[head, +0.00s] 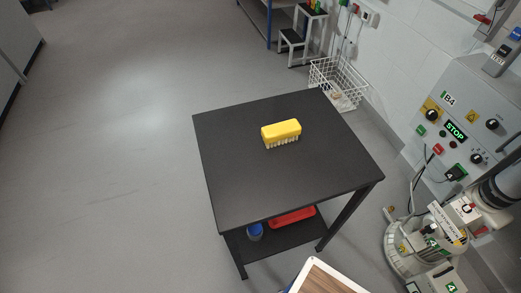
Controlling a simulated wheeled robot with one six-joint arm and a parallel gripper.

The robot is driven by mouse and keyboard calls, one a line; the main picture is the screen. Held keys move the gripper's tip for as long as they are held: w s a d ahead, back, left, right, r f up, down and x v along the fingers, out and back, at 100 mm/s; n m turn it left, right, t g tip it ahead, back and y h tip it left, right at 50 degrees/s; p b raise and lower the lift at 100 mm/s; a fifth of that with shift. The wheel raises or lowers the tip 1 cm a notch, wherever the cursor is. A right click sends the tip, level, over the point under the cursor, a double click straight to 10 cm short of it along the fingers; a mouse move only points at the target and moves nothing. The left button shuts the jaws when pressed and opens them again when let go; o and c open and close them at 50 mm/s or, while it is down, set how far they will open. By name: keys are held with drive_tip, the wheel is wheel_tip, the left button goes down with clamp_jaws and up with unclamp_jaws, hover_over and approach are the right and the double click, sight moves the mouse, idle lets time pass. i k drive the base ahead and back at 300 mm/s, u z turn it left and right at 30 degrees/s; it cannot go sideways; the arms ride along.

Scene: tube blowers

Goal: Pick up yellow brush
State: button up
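A yellow brush (281,131) with white bristles lies on the top of a black table (240,185), bristles facing down. It sits a little beyond the table's middle, toward the back. Nothing touches the brush apart from the tabletop. My gripper is not in view.
A lower shelf holds a red tray (292,217) and a blue cup-like item (254,232). A white wire basket (338,82) stands behind the table. A grey B4 control panel (465,120) and machine (425,245) are at right. The floor at left (100,150) is clear.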

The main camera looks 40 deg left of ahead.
sight(282, 132)
drive_tip(key=u, duration=1.45)
drive_tip(key=i, duration=0.45)
drive_tip(key=z, duration=0.2)
drive_tip(key=k, duration=0.3)
drive_tip(key=u, duration=0.8)
drive_tip(key=i, duration=0.3)
drive_tip(key=z, duration=0.3)
